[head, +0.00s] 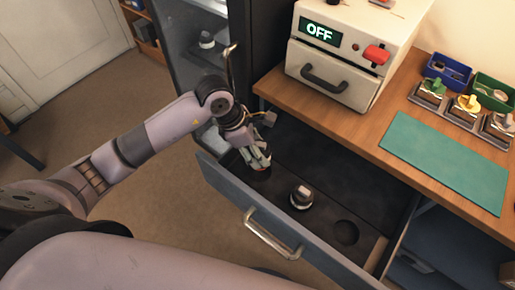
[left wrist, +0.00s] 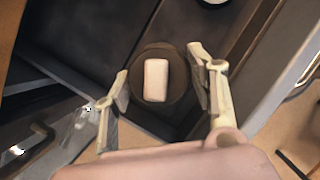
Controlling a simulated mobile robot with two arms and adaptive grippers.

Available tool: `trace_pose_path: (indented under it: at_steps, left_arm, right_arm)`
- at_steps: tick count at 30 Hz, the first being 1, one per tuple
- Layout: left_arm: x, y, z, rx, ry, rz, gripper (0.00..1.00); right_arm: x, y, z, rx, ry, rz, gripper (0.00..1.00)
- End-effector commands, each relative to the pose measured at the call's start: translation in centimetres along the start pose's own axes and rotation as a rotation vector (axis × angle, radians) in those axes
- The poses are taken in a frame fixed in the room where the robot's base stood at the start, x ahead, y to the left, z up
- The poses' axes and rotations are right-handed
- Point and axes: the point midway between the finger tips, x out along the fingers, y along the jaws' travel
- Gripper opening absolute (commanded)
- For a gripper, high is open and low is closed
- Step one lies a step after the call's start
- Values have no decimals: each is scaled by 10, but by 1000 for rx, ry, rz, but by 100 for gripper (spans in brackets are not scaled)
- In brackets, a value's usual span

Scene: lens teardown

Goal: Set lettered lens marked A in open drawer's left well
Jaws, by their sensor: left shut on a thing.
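The open drawer (head: 225,185) has a dark insert. My left gripper (head: 262,163) is low over its left well, fingers pointing down. My right gripper is not in view.
Another dark lens (head: 301,197) stands in the drawer's middle, and the right well (head: 346,232) is empty. The wooden bench holds a machine reading OFF (head: 330,60), a green mat (head: 445,160), several metal stands and blue and green bins. A cabinet door stands open behind my left arm.

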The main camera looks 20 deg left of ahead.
Motion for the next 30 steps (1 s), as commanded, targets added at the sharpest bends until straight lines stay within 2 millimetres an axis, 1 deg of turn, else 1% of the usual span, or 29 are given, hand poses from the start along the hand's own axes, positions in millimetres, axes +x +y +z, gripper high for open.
trace_pose_path:
  at_steps: [9, 15, 19, 30]
  left_arm:
    - [25, 0, -10, 4, -2, -1, 24]
    - [40, 0, -16, 4, -2, -1, 24]
    - [44, 0, -18, 5, -2, 0, 24]
    - [44, 0, -18, 6, -2, 0, 24]
  right_arm:
    - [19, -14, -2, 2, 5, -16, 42]
    - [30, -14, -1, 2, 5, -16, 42]
    - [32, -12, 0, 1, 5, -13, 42]
    - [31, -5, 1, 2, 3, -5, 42]
